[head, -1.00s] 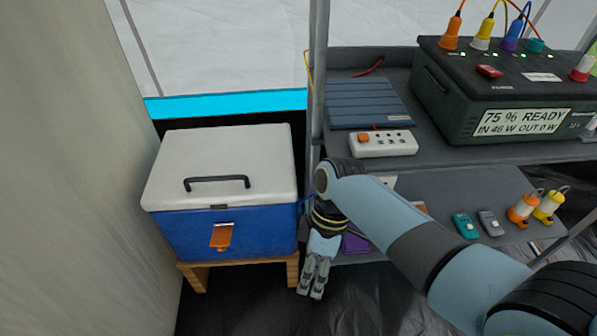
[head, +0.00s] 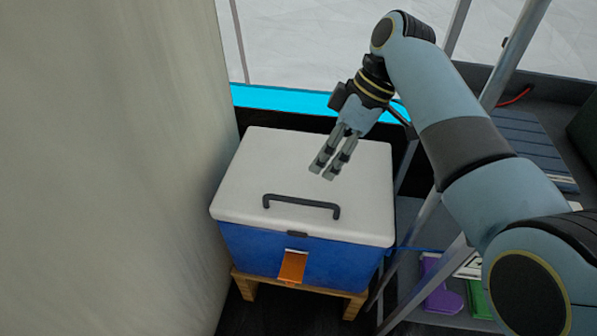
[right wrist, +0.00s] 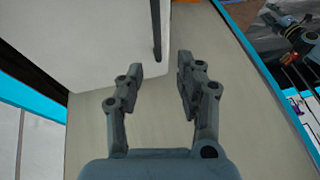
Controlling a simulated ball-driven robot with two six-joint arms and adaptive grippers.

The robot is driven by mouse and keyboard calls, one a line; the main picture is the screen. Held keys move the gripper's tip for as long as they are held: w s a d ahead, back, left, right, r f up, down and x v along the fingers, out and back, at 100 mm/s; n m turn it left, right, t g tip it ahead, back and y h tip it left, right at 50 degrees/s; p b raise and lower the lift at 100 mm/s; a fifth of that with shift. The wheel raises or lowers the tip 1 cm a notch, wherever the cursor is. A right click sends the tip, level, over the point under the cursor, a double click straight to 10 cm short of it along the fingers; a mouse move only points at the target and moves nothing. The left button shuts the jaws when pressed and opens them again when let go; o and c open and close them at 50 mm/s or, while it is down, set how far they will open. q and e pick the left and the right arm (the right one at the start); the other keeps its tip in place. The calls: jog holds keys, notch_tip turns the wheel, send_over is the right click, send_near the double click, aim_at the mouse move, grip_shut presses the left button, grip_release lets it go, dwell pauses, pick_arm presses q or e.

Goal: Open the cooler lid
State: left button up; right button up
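The cooler has a blue body (head: 340,262) and a white lid (head: 245,185), which is shut. A dark bar handle (head: 302,202) stands on the lid, and an orange latch (head: 292,266) hangs on the front. My right gripper (head: 323,172) is above the lid, behind and slightly right of the handle, with nothing between its fingers. In the right wrist view the gripper (right wrist: 160,78) has its fingers apart, with the white lid (right wrist: 95,40) and dark handle (right wrist: 156,30) beyond them. My left gripper is not in view.
The cooler stands on a low wooden stand (head: 300,284). A tan tent wall (head: 120,150) is close on its left. A metal shelf post (head: 515,50) and shelving with a blue folded panel (head: 530,140) are on the right.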

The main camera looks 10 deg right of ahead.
jog(key=f, duration=0.1)
jog(key=b, duration=0.2)
send_over(299, 199)
jog(key=d, duration=0.3)
jog(key=f, duration=0.5)
jog(key=shift+w+a, duration=0.15)
jog(key=shift+a, duration=0.1)
jog(key=b+x, duration=0.1)
jog(key=x, duration=0.1)
jog(key=shift+a+f, duration=0.2)
jog(key=shift+f, duration=0.15)
jog(key=shift+a+f, duration=0.15)
jog(key=shift+f, duration=0.2)
jog(key=shift+a+f, duration=0.1)
jog(key=shift+f, duration=0.2)
jog(key=shift+c, duration=1.3)
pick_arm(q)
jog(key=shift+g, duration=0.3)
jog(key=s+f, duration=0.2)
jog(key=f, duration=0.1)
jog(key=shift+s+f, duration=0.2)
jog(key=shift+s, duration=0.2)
pick_arm(e)
grip_shut()
